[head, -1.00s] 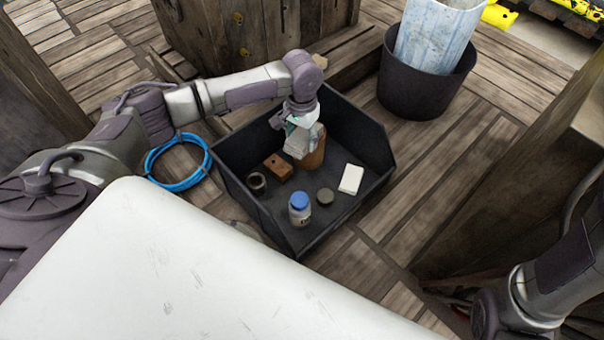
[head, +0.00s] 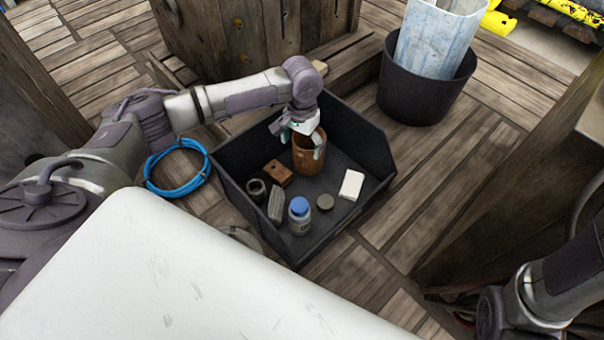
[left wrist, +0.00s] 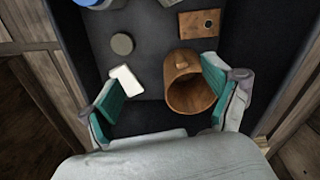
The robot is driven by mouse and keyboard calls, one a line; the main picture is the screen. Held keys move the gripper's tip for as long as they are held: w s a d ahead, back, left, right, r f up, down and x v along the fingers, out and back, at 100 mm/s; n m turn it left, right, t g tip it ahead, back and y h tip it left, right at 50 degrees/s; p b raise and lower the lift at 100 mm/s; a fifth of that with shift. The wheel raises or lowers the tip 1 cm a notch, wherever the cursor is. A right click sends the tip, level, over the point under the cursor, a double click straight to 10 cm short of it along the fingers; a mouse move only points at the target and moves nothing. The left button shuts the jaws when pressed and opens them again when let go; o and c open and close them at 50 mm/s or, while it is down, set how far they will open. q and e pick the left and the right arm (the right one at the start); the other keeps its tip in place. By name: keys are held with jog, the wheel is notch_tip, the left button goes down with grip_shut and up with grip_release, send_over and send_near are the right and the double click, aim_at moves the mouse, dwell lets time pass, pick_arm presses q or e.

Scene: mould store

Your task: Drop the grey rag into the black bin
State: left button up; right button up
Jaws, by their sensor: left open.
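The black bin (head: 357,217) is a dark open box on the plank floor in the head view; its wall also shows in the left wrist view (left wrist: 68,55). A small folded grey piece, which looks like the grey rag (head: 275,205), lies inside it between a dark jar and a blue-capped bottle. I do not see the rag in the left wrist view. My left gripper (head: 302,140) is open and empty over the bin's far part, its fingers spread about a brown mug (head: 307,158). In the left wrist view, the teal finger pads (left wrist: 163,88) stand wide apart. My right gripper is out of view.
The bin also holds a brown block (head: 277,173), a white block (head: 351,185), a round grey lid (head: 325,200), the bottle (head: 299,222) and the jar (head: 255,190). A dark round bucket (head: 420,98) stands behind right. A blue cable coil (head: 150,178) lies left.

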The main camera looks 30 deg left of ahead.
pick_arm(q)
notch_tip(320, 180, up, 12)
dwell(0.4)
dwell(0.3)
